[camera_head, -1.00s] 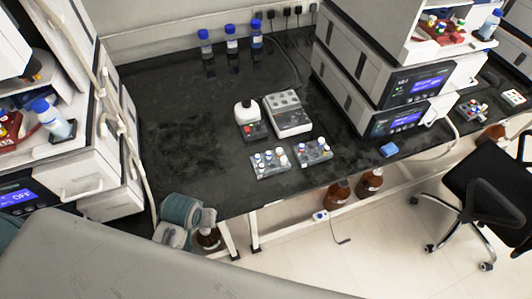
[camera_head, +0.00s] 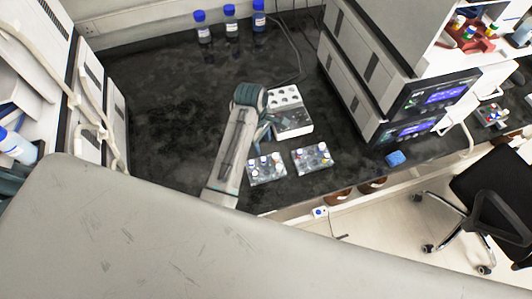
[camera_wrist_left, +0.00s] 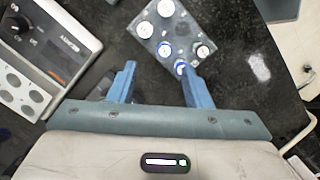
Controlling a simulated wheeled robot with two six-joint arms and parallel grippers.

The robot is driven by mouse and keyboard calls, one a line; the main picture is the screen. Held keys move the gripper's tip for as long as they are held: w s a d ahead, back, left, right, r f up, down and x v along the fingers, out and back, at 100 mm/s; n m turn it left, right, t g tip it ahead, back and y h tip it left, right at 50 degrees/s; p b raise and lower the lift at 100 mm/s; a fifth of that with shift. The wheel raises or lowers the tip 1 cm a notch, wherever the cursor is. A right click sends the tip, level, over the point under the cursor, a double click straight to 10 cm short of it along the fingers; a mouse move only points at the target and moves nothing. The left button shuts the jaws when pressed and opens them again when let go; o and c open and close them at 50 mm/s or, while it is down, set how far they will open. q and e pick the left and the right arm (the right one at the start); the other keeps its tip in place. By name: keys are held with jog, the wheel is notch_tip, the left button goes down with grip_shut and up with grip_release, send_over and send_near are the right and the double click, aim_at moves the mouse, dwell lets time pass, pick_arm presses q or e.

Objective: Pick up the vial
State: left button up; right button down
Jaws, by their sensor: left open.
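A clear rack of small vials (camera_head: 266,181) stands on the dark bench, and a second vial rack (camera_head: 312,170) stands to its right. In the left wrist view, a rack (camera_wrist_left: 184,33) holds several white- and blue-capped vials. One blue-capped vial (camera_wrist_left: 180,66) is close to the right finger's tip. Which vial is meant cannot be told. My left gripper (camera_head: 264,135) is over the bench behind the left rack. In the wrist view its blue fingers (camera_wrist_left: 158,72) are apart with nothing held between them. My right gripper is not in view.
A heating block (camera_head: 292,118) stands behind the racks and also shows in the wrist view (camera_wrist_left: 45,60). Blue-capped bottles (camera_head: 231,28) line the back. The bench's left part is clear.

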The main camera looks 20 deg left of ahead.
aim_at(264, 158)
pick_arm(q)
jog(key=shift+s+d+f+p, duration=0.15)
jog(key=shift+s+f, duration=0.25)
jog(key=shift+f, duration=0.2)
jog(key=shift+s+d+f+p, duration=0.15)
jog(key=shift+s+f, duration=0.2)
jog(key=shift+f, duration=0.25)
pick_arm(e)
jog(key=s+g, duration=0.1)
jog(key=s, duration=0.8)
pick_arm(q)
jog(key=f, duration=0.1)
jog(key=f+p, duration=0.2)
jog(key=f, duration=0.1)
jog(key=shift+w+a+f, duration=0.1)
jog(key=shift+w, duration=0.25)
jog(key=shift+s+f, duration=0.1)
jog(key=shift+f, duration=0.7)
jog(key=shift+c, duration=0.3)
jog(key=c, duration=0.7)
grip_shut()
jog(key=shift+r, duration=0.1)
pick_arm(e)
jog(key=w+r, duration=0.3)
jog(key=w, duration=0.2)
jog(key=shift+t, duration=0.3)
